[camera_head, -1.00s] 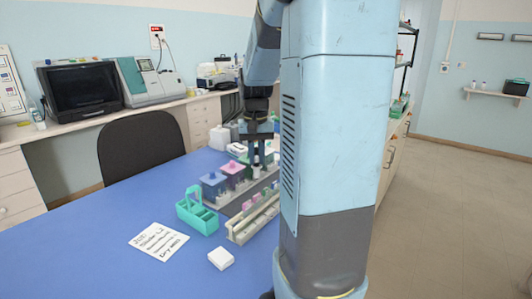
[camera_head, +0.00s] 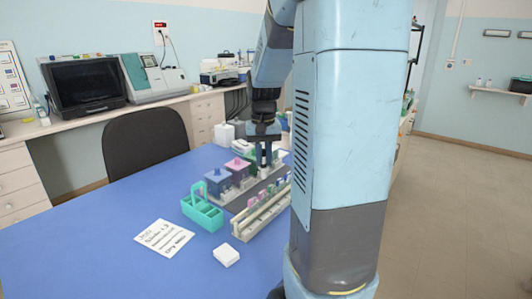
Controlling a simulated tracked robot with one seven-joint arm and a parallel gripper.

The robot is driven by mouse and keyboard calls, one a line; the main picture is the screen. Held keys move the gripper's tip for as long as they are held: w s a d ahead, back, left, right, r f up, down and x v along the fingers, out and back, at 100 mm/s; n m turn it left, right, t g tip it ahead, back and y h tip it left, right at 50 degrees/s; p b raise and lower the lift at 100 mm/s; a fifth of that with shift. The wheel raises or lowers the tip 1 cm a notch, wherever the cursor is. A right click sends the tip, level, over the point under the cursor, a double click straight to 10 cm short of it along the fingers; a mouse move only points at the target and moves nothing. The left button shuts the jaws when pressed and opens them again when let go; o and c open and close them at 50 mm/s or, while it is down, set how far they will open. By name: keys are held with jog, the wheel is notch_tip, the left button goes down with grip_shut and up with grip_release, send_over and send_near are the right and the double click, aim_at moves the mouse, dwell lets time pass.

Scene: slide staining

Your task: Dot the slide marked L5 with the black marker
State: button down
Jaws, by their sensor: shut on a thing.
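My gripper (camera_head: 264,143) points down over the far right part of the table, at the back row of the staining station. It is shut on a small, upright black and white thing (camera_head: 264,157), which looks like the marker. I cannot tell whether its lower end is clear of the row. A pale slide rack (camera_head: 240,235) holds several slides with coloured ends in front of the row. My arm column covers the scene to its right. The label L5 cannot be read on any slide.
Blue and pink lidded jars (camera_head: 218,181) stand in a grey holder behind the rack. A green carrier (camera_head: 202,212), a handwritten card (camera_head: 164,238) and a small white block (camera_head: 226,255) lie on the blue table (camera_head: 100,250). The table's left part is clear.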

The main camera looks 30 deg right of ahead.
aim_at(263, 167)
jog(key=shift+f, duration=1.35)
jog(key=shift+f, duration=0.35)
dwell(1.5)
jog(key=shift+r, duration=3.05)
